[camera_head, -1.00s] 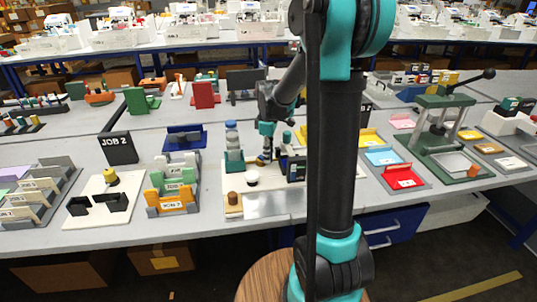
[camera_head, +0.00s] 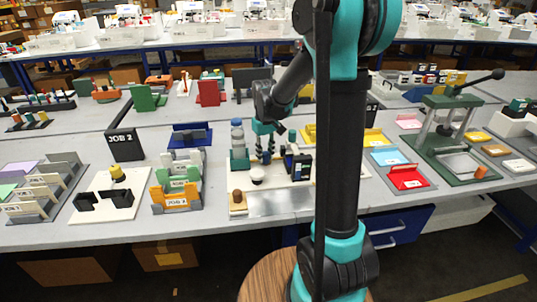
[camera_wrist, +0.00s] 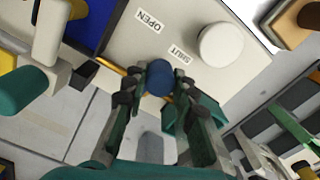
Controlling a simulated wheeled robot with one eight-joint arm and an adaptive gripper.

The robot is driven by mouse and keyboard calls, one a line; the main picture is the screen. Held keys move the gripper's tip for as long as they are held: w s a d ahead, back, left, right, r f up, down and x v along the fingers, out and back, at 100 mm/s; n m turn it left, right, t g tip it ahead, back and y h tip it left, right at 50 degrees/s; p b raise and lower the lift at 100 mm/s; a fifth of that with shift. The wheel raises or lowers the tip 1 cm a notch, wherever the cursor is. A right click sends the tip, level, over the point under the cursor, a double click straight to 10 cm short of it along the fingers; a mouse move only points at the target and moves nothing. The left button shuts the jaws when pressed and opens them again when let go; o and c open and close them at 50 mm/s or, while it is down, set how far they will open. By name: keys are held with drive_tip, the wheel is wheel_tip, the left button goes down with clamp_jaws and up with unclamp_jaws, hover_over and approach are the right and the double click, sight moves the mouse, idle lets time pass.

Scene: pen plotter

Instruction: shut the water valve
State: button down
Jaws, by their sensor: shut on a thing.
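A round blue valve knob (camera_wrist: 158,79) sits at the edge of a pale board (camera_wrist: 130,28), with a brass-coloured rod beside it, in the wrist view. The board carries an OPEN label (camera_wrist: 149,20) and a SHUT label (camera_wrist: 181,53) close by the knob. My gripper (camera_wrist: 157,83) is shut on the knob, one finger at each side. In the head view my gripper (camera_head: 264,157) reaches down over the white station board (camera_head: 238,207); the knob is hidden there by the fingers.
A round white knob (camera_wrist: 221,45) stands close to the SHUT label. In the head view a blue-topped bottle-like part (camera_head: 238,140) stands left of my gripper and a dark boxy part (camera_head: 299,166) right of it. Orange and green racks (camera_head: 176,200) stand to the left.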

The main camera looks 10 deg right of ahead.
drive_tip(key=m, duration=0.1)
drive_tip(key=a+m, duration=0.1)
drive_tip(key=m, duration=0.1)
drive_tip(key=shift+w+a+m, duration=0.15)
drive_tip(key=shift+w+m, duration=0.15)
drive_tip(key=shift+w+a+m, duration=0.2)
drive_tip(key=shift+a+m, duration=0.05)
drive_tip(key=shift+m, duration=0.5)
drive_tip(key=shift+w+a+m, duration=0.15)
drive_tip(key=shift+a+m, duration=0.05)
drive_tip(key=shift+m, duration=0.55)
drive_tip(key=c, duration=1.2)
unclamp_jaws()
wheel_tip(320, 180, up, 8)
